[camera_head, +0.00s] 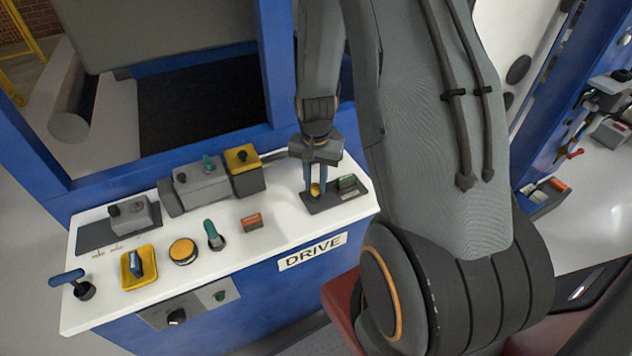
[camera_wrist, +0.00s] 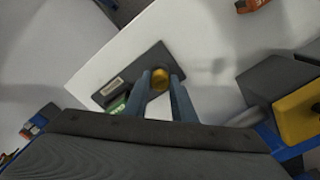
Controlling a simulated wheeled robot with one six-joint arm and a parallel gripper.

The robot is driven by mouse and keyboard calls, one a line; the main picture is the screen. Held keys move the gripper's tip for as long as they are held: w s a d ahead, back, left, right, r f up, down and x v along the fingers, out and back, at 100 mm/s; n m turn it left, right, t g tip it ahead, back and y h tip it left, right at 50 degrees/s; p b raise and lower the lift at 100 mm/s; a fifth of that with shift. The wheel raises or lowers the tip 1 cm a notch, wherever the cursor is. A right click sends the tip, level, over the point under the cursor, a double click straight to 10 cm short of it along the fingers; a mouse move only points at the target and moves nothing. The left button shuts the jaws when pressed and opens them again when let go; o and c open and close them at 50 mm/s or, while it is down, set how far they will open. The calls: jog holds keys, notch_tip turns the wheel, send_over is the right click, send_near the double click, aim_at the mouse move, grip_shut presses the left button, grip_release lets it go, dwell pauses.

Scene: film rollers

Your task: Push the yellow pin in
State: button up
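The yellow pin (camera_head: 315,189) stands on a dark base plate (camera_head: 322,204) at the right end of the white console top. In the wrist view, the pin (camera_wrist: 160,78) shows its round yellow top between the two blue fingers. My gripper (camera_head: 315,190) points down over the plate, with one finger on either side of the pin. In the wrist view, my gripper (camera_wrist: 160,82) looks open, with narrow gaps beside the pin. Whether a finger touches the pin is hard to tell. A green block (camera_head: 347,183) sits on the same plate, to the right of the pin.
The white console (camera_head: 290,231) also bears a yellow-topped box (camera_head: 243,158), an orange block (camera_head: 251,222), a teal lever (camera_head: 213,236), a round orange button (camera_head: 183,251) and a blue switch on a yellow plate (camera_head: 138,265). The white surface left of the plate is clear.

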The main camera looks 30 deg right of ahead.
aim_at(315, 185)
grip_shut()
jog(key=shift+f+b, duration=0.55)
jog(key=shift+f, duration=0.35)
jog(key=o, duration=0.6)
grip_release()
jog(key=shift+r, duration=0.1)
jog(key=shift+c, duration=0.2)
jog(key=shift+r, duration=0.1)
jog(key=shift+r+b, duration=0.9)
jog(key=shift+r, duration=2.9)
